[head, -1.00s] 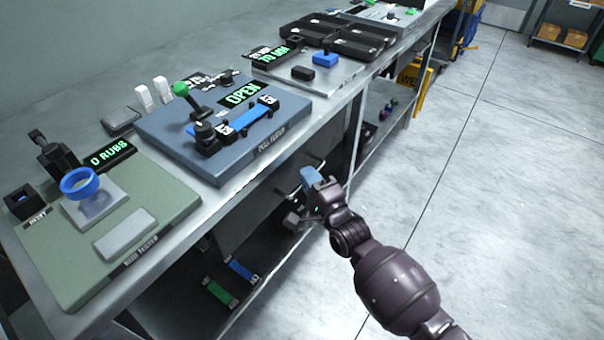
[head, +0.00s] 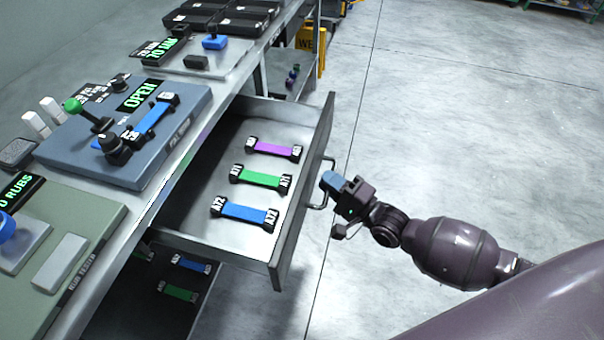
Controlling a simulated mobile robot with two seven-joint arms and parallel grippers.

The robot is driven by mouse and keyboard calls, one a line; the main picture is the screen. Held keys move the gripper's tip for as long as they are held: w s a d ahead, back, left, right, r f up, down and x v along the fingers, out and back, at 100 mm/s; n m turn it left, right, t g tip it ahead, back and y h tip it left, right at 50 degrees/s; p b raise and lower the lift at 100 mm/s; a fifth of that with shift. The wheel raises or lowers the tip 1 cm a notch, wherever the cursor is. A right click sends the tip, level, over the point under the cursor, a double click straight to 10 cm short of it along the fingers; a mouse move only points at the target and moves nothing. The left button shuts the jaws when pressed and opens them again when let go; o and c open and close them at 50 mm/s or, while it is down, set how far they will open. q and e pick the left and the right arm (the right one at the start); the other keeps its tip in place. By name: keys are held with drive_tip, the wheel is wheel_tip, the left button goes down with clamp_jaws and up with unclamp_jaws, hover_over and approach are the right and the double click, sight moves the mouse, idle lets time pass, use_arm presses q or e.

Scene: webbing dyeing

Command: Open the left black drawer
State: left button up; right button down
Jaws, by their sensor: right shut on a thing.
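The drawer (head: 281,258) under the bench is pulled well out. Its front is dark and its inside is light grey metal. Three webbing pieces with black end clips lie inside it: purple (head: 274,149), green (head: 262,179) and blue (head: 246,212). The drawer's metal bar handle (head: 329,166) sticks out from its front. My right gripper (head: 329,186) is at the handle, shut on it; its fingertips partly hide the bar. My left gripper is not in view.
The bench top holds a blue-grey station with an "OPEN" display (head: 140,95), a green rub tester (head: 90,245) and black trays (head: 222,14). A lower shelf holds blue and green webbing (head: 180,292). The floor at right is clear. A yellow sign (head: 309,40) stands beyond.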

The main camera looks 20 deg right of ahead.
drive_tip(key=shift+s+d, duration=0.65)
drive_tip(key=shift+d, duration=0.2)
drive_tip(key=shift+s+d, duration=0.6)
drive_tip(key=shift+d, duration=0.25)
drive_tip(key=c, duration=1.2)
unclamp_jaws()
drive_tip(key=v, duration=1.1)
drive_tip(key=shift+w, duration=0.1)
